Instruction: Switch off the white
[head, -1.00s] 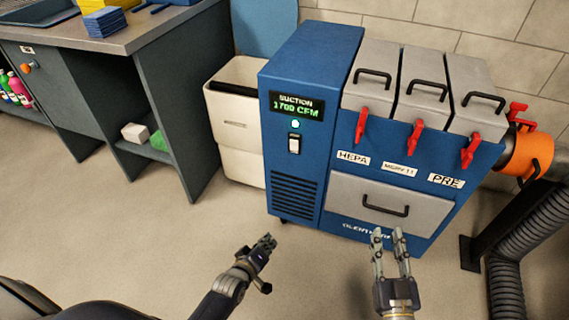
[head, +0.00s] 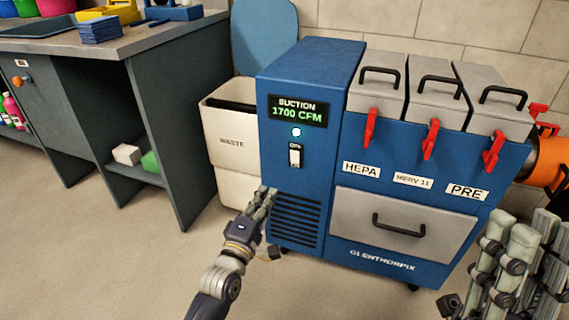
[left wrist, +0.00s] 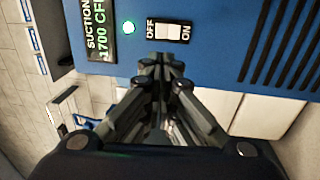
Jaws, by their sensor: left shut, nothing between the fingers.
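The white rocker switch (head: 295,156) is on the front of the blue suction unit (head: 310,75), below a lit round lamp (head: 296,132). In the left wrist view the switch (left wrist: 168,32) has OFF at its upper end and ON at its lower end on the machine; I cannot tell which way it is tipped. The display (head: 299,110) reads SUCTION 1700 CFM. My left gripper (head: 265,194) is shut and empty, in front of the unit, below and left of the switch, apart from it. My right gripper (head: 523,228) is open and empty at the lower right.
The unit has red latches (head: 430,139), grey filter boxes (head: 412,92) and a drawer (head: 400,225). A white waste bin (head: 230,142) stands close on its left. A grey workbench (head: 150,110) is further left. The floor in front is clear.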

